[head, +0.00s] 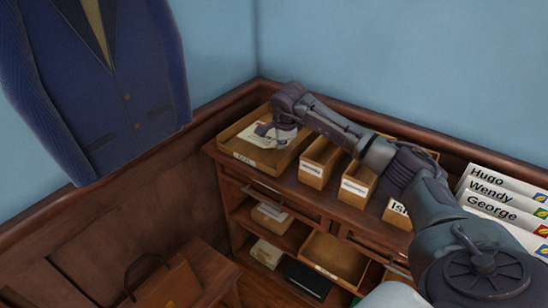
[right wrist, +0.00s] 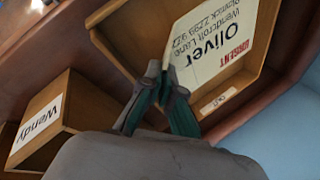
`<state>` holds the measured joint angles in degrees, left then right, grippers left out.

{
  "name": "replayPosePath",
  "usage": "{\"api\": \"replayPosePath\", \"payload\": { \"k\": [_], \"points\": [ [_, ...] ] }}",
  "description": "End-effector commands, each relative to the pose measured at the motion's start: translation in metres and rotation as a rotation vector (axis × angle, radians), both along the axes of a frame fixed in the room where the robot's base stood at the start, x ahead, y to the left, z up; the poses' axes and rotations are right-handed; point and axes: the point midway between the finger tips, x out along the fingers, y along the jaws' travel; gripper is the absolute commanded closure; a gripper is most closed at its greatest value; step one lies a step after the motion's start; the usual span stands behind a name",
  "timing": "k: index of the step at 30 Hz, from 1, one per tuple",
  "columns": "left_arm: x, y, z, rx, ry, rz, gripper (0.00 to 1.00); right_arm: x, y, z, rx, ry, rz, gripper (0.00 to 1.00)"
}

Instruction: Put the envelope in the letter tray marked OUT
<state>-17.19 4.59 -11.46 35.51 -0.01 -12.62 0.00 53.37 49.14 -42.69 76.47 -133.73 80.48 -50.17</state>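The envelope (right wrist: 210,42) is off-white, with a red URGENT mark and the name Oliver. In the head view, the envelope (head: 258,139) lies within the outline of the wide wooden tray (head: 228,141) at the left end of the cabinet top. My right gripper (right wrist: 165,76) is closed on an edge of the envelope; in the head view the right gripper (head: 267,131) is over the tray. I cannot tell whether the envelope touches the tray floor. My left gripper is not in view.
Narrow wooden boxes with name labels stand right of the tray, one (head: 312,170) closest. A box marked Wendy (right wrist: 40,128) shows in the wrist view. Name cards (head: 492,190) are at the right. Blue walls close the corner behind. A brown bag (head: 165,287) sits lower left.

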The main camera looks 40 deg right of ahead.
Motion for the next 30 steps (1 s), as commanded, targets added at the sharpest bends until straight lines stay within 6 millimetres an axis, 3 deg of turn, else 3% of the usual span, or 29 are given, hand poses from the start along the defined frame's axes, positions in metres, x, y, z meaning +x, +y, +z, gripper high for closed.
{"api": "replayPosePath", "payload": {
  "k": [1,6,16,26,30],
  "points": [
    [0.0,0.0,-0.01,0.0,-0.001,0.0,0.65,0.008,0.005,-0.009,0.003,-0.001,0.0,1.0],
    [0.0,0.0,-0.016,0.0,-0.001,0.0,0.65,0.021,0.01,-0.015,0.0,-0.001,0.0,1.0],
    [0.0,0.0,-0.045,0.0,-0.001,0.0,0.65,0.021,0.011,-0.056,0.0,0.001,0.001,1.0],
    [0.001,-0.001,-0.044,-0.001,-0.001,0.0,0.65,0.021,0.01,-0.056,-0.001,0.001,0.0,1.0],
    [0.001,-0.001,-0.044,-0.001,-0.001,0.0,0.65,0.021,0.01,-0.056,0.0,0.001,0.001,0.83]
  ]
}}
